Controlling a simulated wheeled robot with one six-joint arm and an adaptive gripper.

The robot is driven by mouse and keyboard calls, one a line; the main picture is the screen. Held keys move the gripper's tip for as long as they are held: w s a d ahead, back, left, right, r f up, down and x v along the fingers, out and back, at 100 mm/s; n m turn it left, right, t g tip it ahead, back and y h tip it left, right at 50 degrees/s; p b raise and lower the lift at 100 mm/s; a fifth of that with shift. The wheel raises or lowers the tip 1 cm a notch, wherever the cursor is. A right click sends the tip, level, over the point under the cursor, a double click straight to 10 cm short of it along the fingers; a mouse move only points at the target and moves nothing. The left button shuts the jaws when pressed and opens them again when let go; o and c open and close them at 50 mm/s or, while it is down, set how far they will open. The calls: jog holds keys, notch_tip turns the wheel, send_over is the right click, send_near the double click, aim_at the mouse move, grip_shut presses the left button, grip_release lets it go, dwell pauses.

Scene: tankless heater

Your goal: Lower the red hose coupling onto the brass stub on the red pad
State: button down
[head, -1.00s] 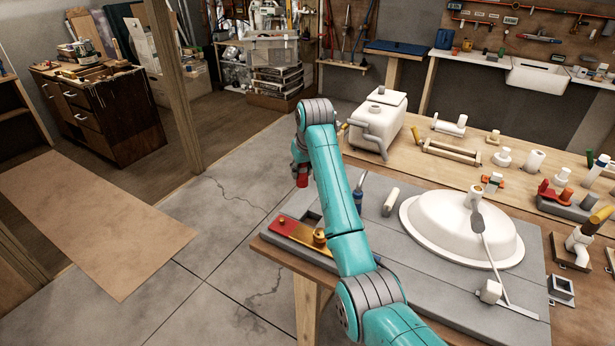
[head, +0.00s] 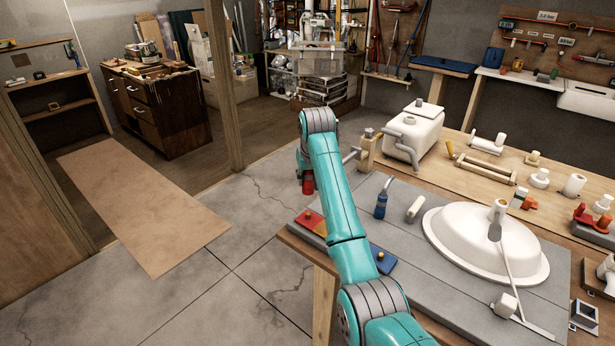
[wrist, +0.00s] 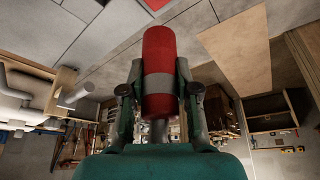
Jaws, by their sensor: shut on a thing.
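The red hose coupling (wrist: 160,50) is a red cylinder with a grey band. My gripper (wrist: 158,84) is shut on it, one finger on each side of the band. In the head view the coupling (head: 307,186) hangs below my wrist, above and apart from the bench. The red pad (head: 311,222) lies beneath it at the bench's left edge. A small brass stub (head: 308,214) shows on the pad. My arm hides part of the pad strip. A red patch at the wrist view's top edge may be the pad.
A blue pad (head: 388,264) with a brass stub lies right of my arm. A wooden block with a grey pipe (head: 366,150) is behind my arm.

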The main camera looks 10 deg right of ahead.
jog(key=shift+f, duration=2.3)
jog(key=shift+f, duration=0.15)
jog(key=shift+f, duration=1.5)
jog(key=shift+f, duration=1.45)
dwell(0.6)
jog(key=c, duration=0.8)
grip_release()
jog(key=shift+o, duration=0.2)
jog(key=v, duration=1.2)
